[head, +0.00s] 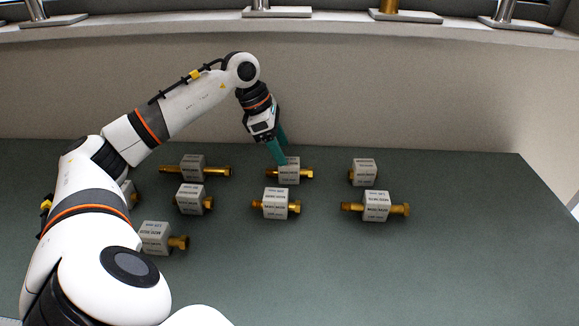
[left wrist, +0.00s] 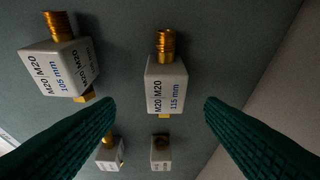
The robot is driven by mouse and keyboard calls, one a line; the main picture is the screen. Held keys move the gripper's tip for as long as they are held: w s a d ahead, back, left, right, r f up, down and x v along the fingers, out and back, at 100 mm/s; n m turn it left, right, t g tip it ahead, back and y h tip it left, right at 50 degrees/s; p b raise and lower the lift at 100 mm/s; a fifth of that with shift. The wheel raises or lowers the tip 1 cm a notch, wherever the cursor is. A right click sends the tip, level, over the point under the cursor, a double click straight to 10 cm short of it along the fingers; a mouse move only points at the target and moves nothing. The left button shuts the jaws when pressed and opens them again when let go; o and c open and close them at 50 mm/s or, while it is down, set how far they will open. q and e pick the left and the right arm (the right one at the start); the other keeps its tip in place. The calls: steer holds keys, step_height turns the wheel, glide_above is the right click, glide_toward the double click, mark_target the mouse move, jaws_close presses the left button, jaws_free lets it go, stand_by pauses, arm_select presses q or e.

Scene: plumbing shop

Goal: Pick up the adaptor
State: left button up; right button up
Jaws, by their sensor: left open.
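Several adaptors, white labelled blocks with brass threaded ends, lie on the dark green table (head: 470,270). My left gripper (head: 282,155), with green fingers, is open and points down at a back-row adaptor (head: 289,173), partly covering it in the head view. In the left wrist view an adaptor marked M20 M20 115 mm (left wrist: 167,88) lies between the open fingers (left wrist: 159,108), with no visible grip on it. Another, marked M20 M20 105 mm (left wrist: 62,68), lies to its left. My right gripper is not in view.
Other adaptors stand close by: back left (head: 191,165), back right (head: 363,172), middle (head: 275,204), right (head: 377,206), left (head: 189,198) and front left (head: 155,237). A pale wall (head: 400,100) rises behind the table. The table's front right is clear.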

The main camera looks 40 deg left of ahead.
mark_target(292, 169)
arm_select(q)
steer(key=x, duration=0.4)
steer(key=p+x, duration=0.1)
steer(key=x, duration=0.3)
steer(key=shift+w+a+f, duration=0.15)
steer(key=shift+w+f, duration=0.05)
steer(key=shift+w, duration=0.1)
steer(key=shift+r, duration=0.1)
steer(key=c, duration=1.1)
